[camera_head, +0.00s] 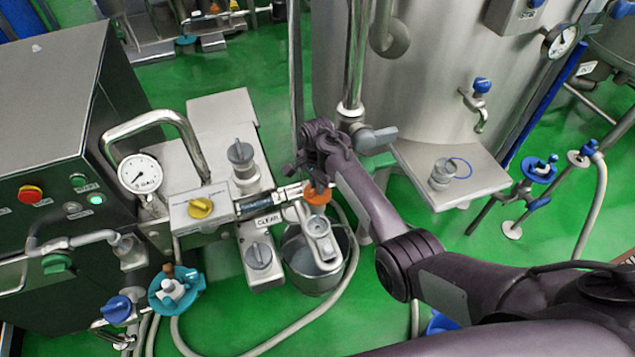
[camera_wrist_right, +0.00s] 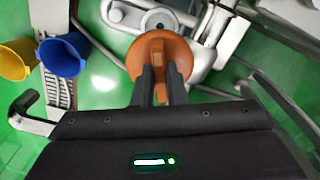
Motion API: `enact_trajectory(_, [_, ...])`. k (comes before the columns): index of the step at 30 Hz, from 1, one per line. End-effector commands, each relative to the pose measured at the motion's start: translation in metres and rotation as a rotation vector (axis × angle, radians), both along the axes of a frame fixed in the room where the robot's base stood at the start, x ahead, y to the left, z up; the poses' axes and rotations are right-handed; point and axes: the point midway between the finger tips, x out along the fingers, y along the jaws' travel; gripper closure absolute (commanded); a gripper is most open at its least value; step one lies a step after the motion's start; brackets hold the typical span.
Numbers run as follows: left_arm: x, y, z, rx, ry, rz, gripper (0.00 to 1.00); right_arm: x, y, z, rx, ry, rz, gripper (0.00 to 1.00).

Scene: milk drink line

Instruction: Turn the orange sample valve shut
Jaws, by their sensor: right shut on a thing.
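The orange sample valve (camera_head: 317,196) has a round knob and sits above a grey metal bucket (camera_head: 312,277), beside the "CLEAR" label. In the right wrist view the orange knob (camera_wrist_right: 162,62) shows a raised bar across its middle. My right gripper (camera_head: 308,188) reaches it from above; in the right wrist view its two dark fingers (camera_wrist_right: 160,80) are shut on the bar of the knob. The wrist hides part of the valve in the head view. How far the valve is turned I cannot tell. My left gripper is not in view.
A pressure gauge (camera_head: 141,174) and a yellow knob (camera_head: 200,207) stand left of the valve. A large steel tank (camera_head: 430,80) rises behind, with a small shelf (camera_head: 480,190) at its front. A hose loops over the green floor. A blue bucket (camera_wrist_right: 62,55) and a yellow bucket (camera_wrist_right: 15,60) show in the wrist view.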

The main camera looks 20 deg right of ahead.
Motion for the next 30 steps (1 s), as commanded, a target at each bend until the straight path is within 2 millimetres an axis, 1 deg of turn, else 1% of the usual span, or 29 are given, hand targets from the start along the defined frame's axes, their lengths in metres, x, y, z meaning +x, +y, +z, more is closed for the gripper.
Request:
enact_trajectory(1, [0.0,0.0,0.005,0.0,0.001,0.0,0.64,0.0,0.0,0.003,0.0,0.0,-0.032,1.0])
enact_trajectory(6, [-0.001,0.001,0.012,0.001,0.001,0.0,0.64,0.0,0.001,0.003,0.001,0.0,-0.151,1.0])
enact_trajectory(15, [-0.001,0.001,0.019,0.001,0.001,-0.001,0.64,0.0,0.001,0.002,0.0,-0.001,-0.336,1.0])
enact_trajectory(21, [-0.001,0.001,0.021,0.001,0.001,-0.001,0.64,0.0,0.0,0.001,0.0,0.0,-0.406,1.0])
enact_trajectory(30, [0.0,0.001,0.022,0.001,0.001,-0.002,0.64,0.0,0.0,0.0,0.0,0.0,-0.435,1.0])
